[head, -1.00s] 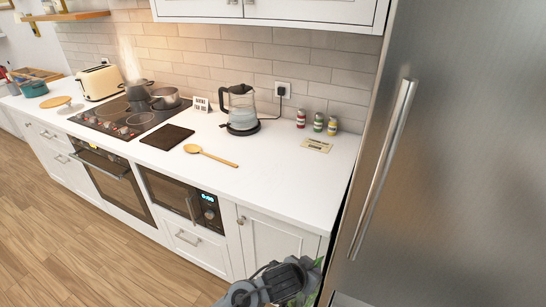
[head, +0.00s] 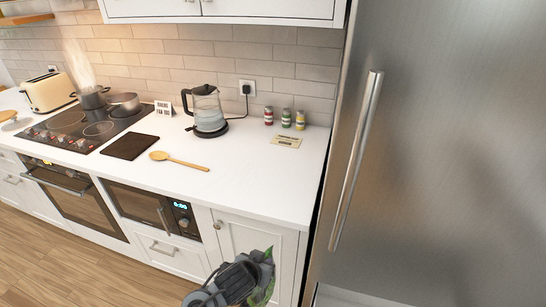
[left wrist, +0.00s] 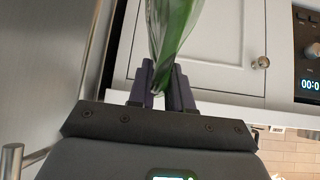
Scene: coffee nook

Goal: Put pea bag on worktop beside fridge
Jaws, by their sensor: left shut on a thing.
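The pea bag (head: 263,276) is a green bag at the bottom of the head view, in front of the lower cabinet and below worktop height. My left gripper (head: 250,270) is shut on it; the arm hides part of the bag. In the left wrist view the green bag (left wrist: 173,32) is pinched between the two fingers (left wrist: 162,85). The white worktop (head: 262,178) runs along the wall and ends at the fridge. The steel fridge (head: 430,150) fills the right side of the head view, its door shut. My right gripper is not in view.
On the worktop stand a glass kettle (head: 207,112), small jars (head: 286,118), a card (head: 286,142), a wooden spoon (head: 180,161), a dark board (head: 130,146) and a hob (head: 85,128) with pots. The worktop's front right part is clear. A long handle (head: 357,160) sticks out from the fridge.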

